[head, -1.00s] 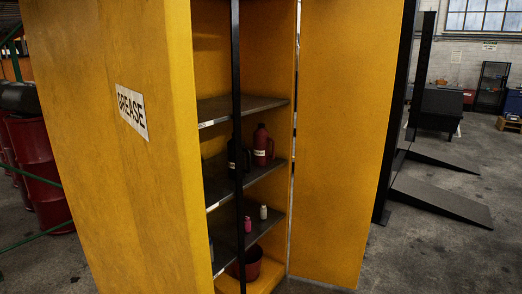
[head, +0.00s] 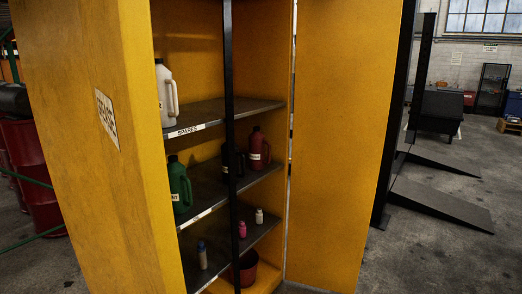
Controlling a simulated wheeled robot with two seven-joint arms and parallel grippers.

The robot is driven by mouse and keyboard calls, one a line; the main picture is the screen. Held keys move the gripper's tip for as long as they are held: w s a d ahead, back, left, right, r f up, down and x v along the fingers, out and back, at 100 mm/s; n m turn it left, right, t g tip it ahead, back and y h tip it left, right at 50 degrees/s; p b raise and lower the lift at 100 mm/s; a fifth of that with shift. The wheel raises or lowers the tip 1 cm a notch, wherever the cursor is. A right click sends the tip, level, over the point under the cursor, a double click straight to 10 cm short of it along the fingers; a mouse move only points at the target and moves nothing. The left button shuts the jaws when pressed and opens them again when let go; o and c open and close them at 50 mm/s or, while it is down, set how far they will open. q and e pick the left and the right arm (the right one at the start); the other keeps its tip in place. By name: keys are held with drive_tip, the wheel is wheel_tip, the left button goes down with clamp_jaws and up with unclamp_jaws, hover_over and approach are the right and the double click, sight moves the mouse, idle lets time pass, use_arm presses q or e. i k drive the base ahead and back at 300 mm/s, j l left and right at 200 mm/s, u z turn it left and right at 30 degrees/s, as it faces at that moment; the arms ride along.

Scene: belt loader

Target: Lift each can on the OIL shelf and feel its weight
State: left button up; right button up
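A yellow cabinet (head: 215,75) stands open with several dark shelves behind a black upright. The shelf edge labelled SPARES (head: 186,131) carries a white jug (head: 165,97). On the shelf below (head: 212,187) stand a green jug (head: 179,185), a dark can (head: 240,162) partly hidden by the upright, and a red jug (head: 258,150). That shelf's front label (head: 201,215) is too small to read surely, so I cannot confirm which shelf is OIL. All stand upright. Neither gripper is in view.
A lower shelf (head: 225,248) holds a blue-capped bottle (head: 202,254), a pink bottle (head: 242,229) and a small white bottle (head: 259,216). A red bucket (head: 246,268) sits beneath. The open door (head: 340,140) stands at right. Red drums (head: 35,180) are at left; ramps (head: 435,205) lie at right.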

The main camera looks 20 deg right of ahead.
sight(257, 142)
drive_tip(key=i+l, duration=0.15)
drive_tip(key=l, duration=0.25)
drive_tip(key=i+l, duration=0.15)
drive_tip(key=l, duration=0.25)
drive_tip(key=i+l, duration=0.15)
drive_tip(key=l, duration=0.25)
drive_tip(key=i+l, duration=0.15)
drive_tip(key=l, duration=0.25)
drive_tip(key=i+l, duration=0.15)
drive_tip(key=l, duration=0.25)
